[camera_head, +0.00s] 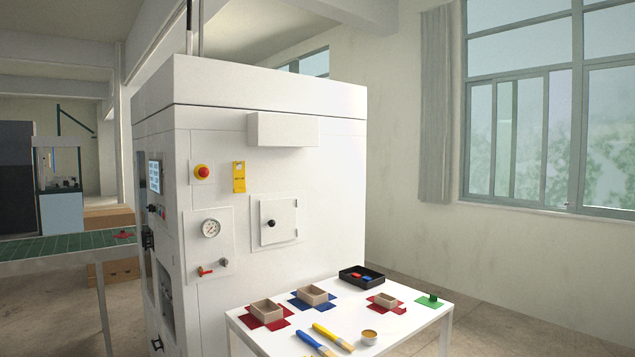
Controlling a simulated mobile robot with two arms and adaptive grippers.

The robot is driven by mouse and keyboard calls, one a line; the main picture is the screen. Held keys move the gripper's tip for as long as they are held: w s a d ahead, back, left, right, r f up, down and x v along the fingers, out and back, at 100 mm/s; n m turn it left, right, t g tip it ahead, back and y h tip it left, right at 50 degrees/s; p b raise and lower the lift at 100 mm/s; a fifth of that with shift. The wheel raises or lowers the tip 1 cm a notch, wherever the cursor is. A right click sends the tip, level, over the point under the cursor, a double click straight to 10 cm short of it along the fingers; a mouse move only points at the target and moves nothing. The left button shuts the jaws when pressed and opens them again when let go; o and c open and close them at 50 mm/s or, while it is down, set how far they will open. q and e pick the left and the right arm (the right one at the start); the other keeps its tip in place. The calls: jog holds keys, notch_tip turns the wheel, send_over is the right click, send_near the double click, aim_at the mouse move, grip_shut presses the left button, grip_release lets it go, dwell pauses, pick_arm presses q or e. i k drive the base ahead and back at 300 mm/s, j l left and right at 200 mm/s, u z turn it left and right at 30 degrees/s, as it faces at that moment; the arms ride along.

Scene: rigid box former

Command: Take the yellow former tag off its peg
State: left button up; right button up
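The yellow former tag (239,178) hangs flat against the front of the white machine (335,200), right of a red emergency-stop button. Its peg is too small to make out clearly, near the top of the tag. Neither of my grippers is in the head view, and nothing touches the tag.
A pressure gauge (211,228), a red-handled valve (207,271) and a small door (279,220) are below the tag. A white table (350,323) in front bears boxes on coloured mats, a black tray (362,276), yellow-and-blue brushes and a tin. A green conveyor (60,246) stands left.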

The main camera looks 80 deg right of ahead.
aim_at(239, 185)
jog(key=i+l+z, duration=0.2)
jog(key=i+z, duration=0.2)
jog(key=i+l+z, duration=0.15)
jog(key=i+z, duration=0.55)
jog(key=z, duration=0.15)
jog(key=i+j+z, duration=0.2)
jog(key=i+z, duration=0.25)
jog(key=i+j+z, duration=0.25)
jog(key=z, duration=0.15)
